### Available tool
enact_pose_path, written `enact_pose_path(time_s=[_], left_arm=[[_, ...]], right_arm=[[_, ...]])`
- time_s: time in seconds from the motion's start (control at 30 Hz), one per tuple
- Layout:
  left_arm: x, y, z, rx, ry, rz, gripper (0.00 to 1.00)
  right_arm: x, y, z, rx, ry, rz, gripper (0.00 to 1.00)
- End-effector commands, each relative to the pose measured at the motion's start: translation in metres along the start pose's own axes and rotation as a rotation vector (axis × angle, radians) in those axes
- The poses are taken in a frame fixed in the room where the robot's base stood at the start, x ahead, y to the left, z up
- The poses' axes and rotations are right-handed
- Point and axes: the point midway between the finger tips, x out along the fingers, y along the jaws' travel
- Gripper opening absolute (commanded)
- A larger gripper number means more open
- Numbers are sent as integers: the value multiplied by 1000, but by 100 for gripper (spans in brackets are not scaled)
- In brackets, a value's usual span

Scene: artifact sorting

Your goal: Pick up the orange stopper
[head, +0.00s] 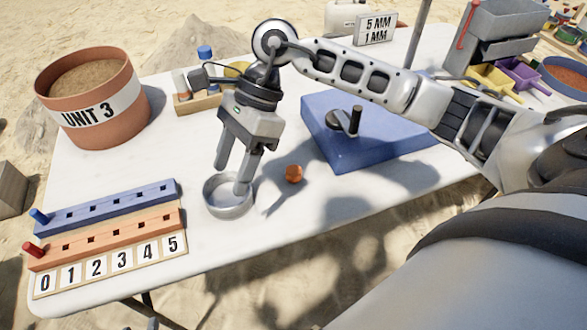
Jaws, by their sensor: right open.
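The orange stopper (293,174) is a small round piece lying on the white table, right of a round metal dish (229,196). My right gripper (231,178) points down over the dish with its two fingers apart, left of the stopper. It is open and nothing shows between the fingers. One fingertip overlaps the dish in the picture; I cannot tell whether it touches. The stopper is apart from the gripper. My left gripper is not in view.
A blue slab with a black handle (318,112) lies right of the stopper. A terracotta bucket marked UNIT 3 (70,92) stands at the back left. Blue and orange peg racks (110,250) lie at the front left. Bare table lies in front of the stopper.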

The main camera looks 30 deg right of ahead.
Motion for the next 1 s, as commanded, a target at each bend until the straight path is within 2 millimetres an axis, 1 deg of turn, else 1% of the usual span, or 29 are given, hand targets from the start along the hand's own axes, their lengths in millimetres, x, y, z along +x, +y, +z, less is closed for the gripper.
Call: enact_pose_path(time_s=[0.03, 0.1, 0.2, 0.3, 0.37, 0.7, 0.8, 1.0], left_arm=[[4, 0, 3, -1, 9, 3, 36], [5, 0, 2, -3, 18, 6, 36], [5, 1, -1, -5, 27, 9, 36], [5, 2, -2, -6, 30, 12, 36], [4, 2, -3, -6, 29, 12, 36], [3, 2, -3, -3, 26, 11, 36], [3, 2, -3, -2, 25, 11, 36], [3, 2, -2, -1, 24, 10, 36]], right_arm=[[-19, -15, -29, -43, 162, -65, 57], [-46, -25, -58, -70, 342, -118, 57], [-77, -32, -82, -74, 509, -162, 57], [-90, -35, -95, -69, 585, -179, 57], [-87, -36, -101, -66, 600, -180, 57], [-29, -48, -139, -66, 597, -176, 57], [-17, -51, -147, -67, 596, -177, 57], [-6, -53, -155, -67, 594, -179, 57]])
